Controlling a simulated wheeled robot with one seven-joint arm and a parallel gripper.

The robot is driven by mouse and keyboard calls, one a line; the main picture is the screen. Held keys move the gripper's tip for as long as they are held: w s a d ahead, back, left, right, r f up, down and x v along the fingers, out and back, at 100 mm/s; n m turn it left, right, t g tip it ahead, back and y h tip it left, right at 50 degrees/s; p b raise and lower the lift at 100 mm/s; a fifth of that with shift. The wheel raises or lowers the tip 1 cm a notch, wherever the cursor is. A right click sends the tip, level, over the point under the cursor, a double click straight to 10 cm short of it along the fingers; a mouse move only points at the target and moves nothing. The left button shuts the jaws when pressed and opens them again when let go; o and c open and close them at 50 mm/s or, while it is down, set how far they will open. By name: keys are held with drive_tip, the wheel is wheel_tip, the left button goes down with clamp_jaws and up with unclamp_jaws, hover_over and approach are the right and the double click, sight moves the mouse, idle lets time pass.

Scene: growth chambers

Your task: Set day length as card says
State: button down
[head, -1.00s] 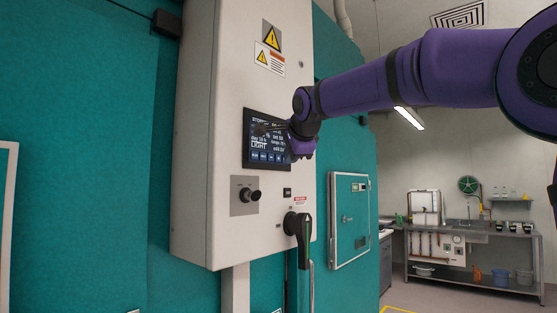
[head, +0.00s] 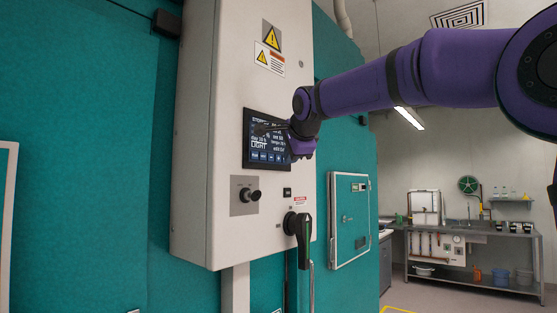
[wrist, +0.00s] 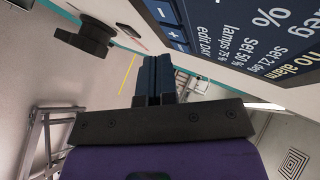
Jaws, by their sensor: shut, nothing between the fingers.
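The dark touch screen (head: 262,150) is set in the front of a pale control cabinet. In the wrist view the screen (wrist: 235,30) reads "No alarm", "Set 21 deg", "Set 50 %", "lamps 75 %" and "edit DAY". A minus key (wrist: 164,12) and a plus key (wrist: 173,33) show along its lower edge. My gripper (wrist: 155,62) is shut and empty, its dark fingertips close to the keys; I cannot tell whether they touch. In the head view my gripper (head: 284,130) covers part of the screen. I see no card in either view.
A black rotary handle (head: 300,226) is at the cabinet's lower right. A teal chamber door (head: 349,217) and a steel bench (head: 470,237) stand beyond. The floor at right is clear.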

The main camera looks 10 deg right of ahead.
drive_tip(key=shift+w+a, duration=0.1)
drive_tip(key=shift+w, duration=0.05)
drive_tip(key=shift+w+a, duration=0.15)
drive_tip(key=shift+w, duration=0.05)
drive_tip(key=shift+w+a, duration=0.15)
drive_tip(key=shift+w, duration=0.1)
idle(0.8)
drive_tip(key=shift+s, duration=0.1)
drive_tip(key=shift+s+d, duration=0.4)
drive_tip(key=shift+s, duration=0.1)
drive_tip(key=shift+s+d, duration=0.1)
idle(0.3)
drive_tip(key=shift+s+d, duration=0.7)
drive_tip(key=shift+s, duration=0.3)
drive_tip(key=shift+s+d, duration=0.65)
drive_tip(key=shift+s, duration=0.3)
idle(1.2)
